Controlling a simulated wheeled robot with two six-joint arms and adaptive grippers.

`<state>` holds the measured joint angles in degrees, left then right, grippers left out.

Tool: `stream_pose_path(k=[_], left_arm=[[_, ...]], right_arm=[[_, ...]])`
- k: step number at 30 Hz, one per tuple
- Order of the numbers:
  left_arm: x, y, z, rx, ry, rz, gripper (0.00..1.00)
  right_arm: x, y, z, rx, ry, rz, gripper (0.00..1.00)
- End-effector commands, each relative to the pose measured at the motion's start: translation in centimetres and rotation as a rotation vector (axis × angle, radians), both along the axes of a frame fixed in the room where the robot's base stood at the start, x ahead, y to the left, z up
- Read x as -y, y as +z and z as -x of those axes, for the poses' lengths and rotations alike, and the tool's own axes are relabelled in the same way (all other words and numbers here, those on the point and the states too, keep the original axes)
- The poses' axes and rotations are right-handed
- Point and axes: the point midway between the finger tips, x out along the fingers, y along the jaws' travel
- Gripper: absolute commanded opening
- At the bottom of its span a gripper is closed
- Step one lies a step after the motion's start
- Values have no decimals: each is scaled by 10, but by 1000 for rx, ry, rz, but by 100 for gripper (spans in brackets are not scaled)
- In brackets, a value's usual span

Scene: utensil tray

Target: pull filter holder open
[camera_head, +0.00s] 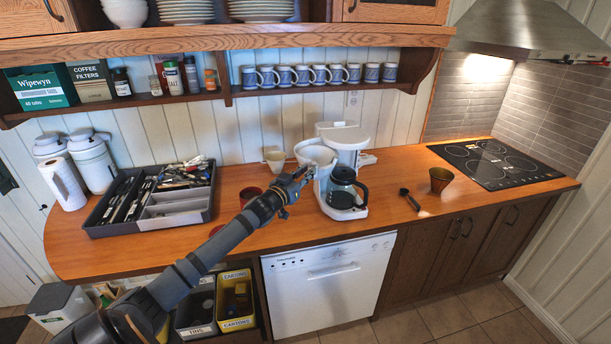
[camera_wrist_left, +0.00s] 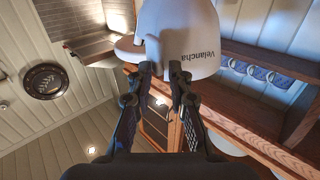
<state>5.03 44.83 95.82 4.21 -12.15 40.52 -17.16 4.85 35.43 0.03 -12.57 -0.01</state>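The white coffee maker (camera_head: 349,147) stands on the wooden counter with a dark glass carafe (camera_head: 343,189) in its base. Its white filter holder (camera_head: 314,153) sticks out at the left of the body, above the carafe. My left gripper (camera_head: 299,178) reaches up to it from the front left. In the left wrist view the filter holder (camera_wrist_left: 188,42) shows as a rounded white shape with lettering. My left fingers (camera_wrist_left: 160,72) are drawn partly together at its lower edge, with a white part between the tips. The exact contact is partly hidden. My right gripper is not seen.
A grey utensil tray (camera_head: 172,221) lies at the left. A red cup (camera_head: 250,194) stands behind my arm, and a light cone-shaped cup (camera_head: 275,160) is farther back. A black scoop (camera_head: 410,199) and a brown cup (camera_head: 440,179) stand right of the machine. A shelf (camera_head: 225,96) hangs above.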

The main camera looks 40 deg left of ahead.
Motion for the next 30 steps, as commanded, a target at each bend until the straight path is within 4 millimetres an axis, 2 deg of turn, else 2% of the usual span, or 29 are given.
stream_pose_path(k=[9, 13, 18, 30], left_arm=[[0, 69, 0, 4, -1, -3, 19], [0, 86, 0, 2, 0, -1, 19], [0, 93, 0, 0, 0, 0, 19], [0, 93, 0, 0, 0, 0, 19]], right_arm=[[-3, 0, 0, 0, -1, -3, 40], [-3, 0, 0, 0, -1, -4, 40], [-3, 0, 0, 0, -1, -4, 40], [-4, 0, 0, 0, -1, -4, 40]])
